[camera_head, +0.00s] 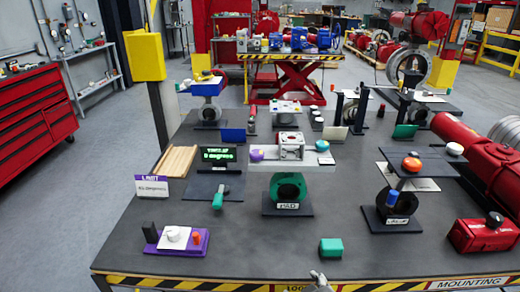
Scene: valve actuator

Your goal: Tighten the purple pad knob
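A purple pad (196,244) lies at the front left of the dark table. On it are a white round knob (174,234), an upright black handle (150,231) and a small orange piece (196,238). A separate purple round knob (256,154) sits on the grey plate above the green valve at the centre. What seems to be my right gripper (319,279) shows only as a small grey tip at the bottom edge, right of the middle. It is well to the right of the purple pad and touches nothing I can see. Its fingers are too cut off to read. My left gripper is not in view.
A green block (331,248) lies near the front edge. A green-handled tool (218,198) rests on a dark plate behind the pad. The green valve (287,188) and an orange-knobbed stand (411,164) rise behind.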

